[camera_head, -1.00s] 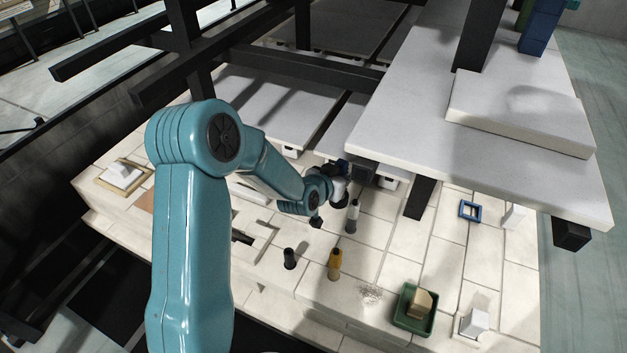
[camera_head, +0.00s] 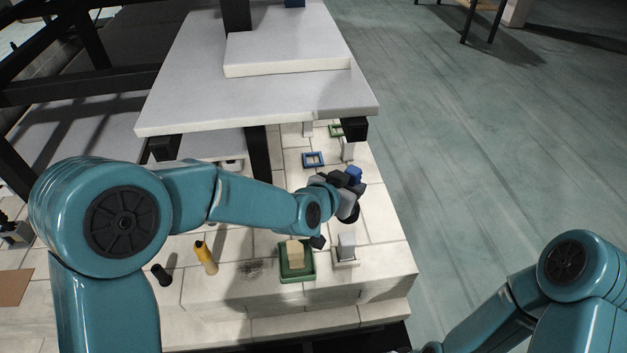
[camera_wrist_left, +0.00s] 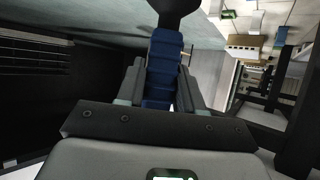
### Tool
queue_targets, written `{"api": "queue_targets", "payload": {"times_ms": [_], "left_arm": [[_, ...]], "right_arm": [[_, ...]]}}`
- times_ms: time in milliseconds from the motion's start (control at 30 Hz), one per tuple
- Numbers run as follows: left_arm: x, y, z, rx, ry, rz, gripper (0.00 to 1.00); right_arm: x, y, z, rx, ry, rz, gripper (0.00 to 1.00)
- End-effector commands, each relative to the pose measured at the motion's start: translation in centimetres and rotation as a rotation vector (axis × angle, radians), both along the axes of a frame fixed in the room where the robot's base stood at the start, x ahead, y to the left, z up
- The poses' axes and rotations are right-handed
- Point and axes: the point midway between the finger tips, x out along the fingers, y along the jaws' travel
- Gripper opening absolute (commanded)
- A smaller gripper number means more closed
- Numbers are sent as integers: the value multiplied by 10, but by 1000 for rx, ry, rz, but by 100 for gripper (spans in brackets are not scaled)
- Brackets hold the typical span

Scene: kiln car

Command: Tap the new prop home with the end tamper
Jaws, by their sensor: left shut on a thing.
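My left gripper (camera_head: 342,192) is over the right part of the pale brick deck, shut on a tool with a blue ribbed handle and a dark rounded end, which I take for the end tamper (camera_wrist_left: 165,70). In the head view the tool's blue part (camera_head: 354,174) shows above the fingers. One pale upright prop (camera_head: 347,149) stands under the front corner of the shelf, beyond the gripper. Another pale post (camera_head: 307,129) stands farther back. I cannot tell which is the new prop. My right arm shows at lower right; its gripper is outside the view.
A large grey shelf (camera_head: 190,118) overhangs the deck, with black beams below. Blue (camera_head: 313,159) and green (camera_head: 336,130) square frames lie behind the gripper. In front are a green tray (camera_head: 297,276), a pale block on a dish (camera_head: 347,246), a yellow bottle-like tool (camera_head: 205,257) and a black cylinder (camera_head: 162,274).

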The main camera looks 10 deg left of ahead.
Motion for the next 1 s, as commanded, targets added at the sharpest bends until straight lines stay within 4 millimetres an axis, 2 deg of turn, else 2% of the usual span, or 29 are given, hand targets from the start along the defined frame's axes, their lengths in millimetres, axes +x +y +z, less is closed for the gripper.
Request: {"api": "queue_targets", "payload": {"times_ms": [133,567,1000], "left_arm": [[-2,-8,2,1,-3,-19,0],[-2,-5,1,0,-2,-19,0],[-2,-5,-37,0,-2,-19,0]], "right_arm": [[0,0,-1,0,0,1,80],[0,0,-5,0,0,1,80],[0,0,-42,0,0,1,80]]}}
